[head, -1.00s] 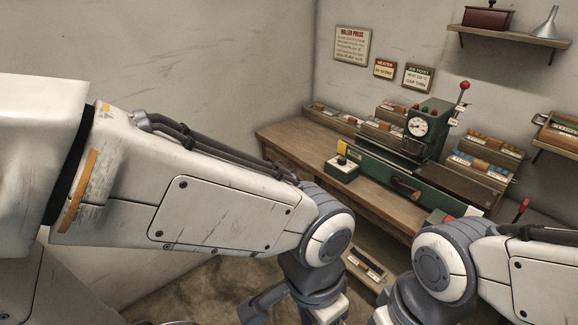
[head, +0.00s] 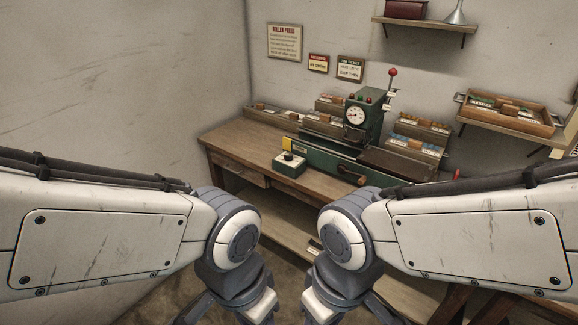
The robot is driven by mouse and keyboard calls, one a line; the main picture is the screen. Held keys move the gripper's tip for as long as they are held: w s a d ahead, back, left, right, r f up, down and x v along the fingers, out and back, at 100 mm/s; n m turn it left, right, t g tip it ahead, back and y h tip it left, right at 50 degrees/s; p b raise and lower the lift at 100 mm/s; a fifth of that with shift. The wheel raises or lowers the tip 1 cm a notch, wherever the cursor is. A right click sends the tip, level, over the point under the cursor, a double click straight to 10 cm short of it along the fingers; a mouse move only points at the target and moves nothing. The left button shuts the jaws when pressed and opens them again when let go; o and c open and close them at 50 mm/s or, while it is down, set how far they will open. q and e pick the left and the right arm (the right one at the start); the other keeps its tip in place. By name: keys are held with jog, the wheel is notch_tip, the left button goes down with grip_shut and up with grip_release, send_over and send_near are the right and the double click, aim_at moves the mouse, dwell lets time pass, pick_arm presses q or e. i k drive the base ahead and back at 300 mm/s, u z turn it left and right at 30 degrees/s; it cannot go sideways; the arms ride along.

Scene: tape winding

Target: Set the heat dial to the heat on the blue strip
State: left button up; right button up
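A small green box (head: 290,168) with a black dial knob (head: 288,155) on top stands at the front of the wooden bench, left of the green press (head: 364,118). A small yellow plate (head: 289,143) shows behind the knob. The dial's marks and setting are too small to read. Blue colour shows among the strips in a rack (head: 415,147) right of the press; I cannot tell which is the blue strip. My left gripper (head: 228,308) and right gripper (head: 338,308) hang low in front of the bench, away from the box. Their fingertips are cut off by the bottom edge.
The bench top (head: 245,140) is bare at its left front. A white round gauge (head: 355,115) and red-topped lever (head: 392,73) are on the press. Signs (head: 285,42) hang behind. A wooden tray (head: 508,113) and a shelf (head: 425,27) are on the right wall.

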aim_at(288, 157)
jog(key=z, duration=0.4)
jog(key=k, duration=0.5)
jog(key=z, duration=0.8)
jog(key=i, duration=1.1)
jog(key=u, duration=1.5)
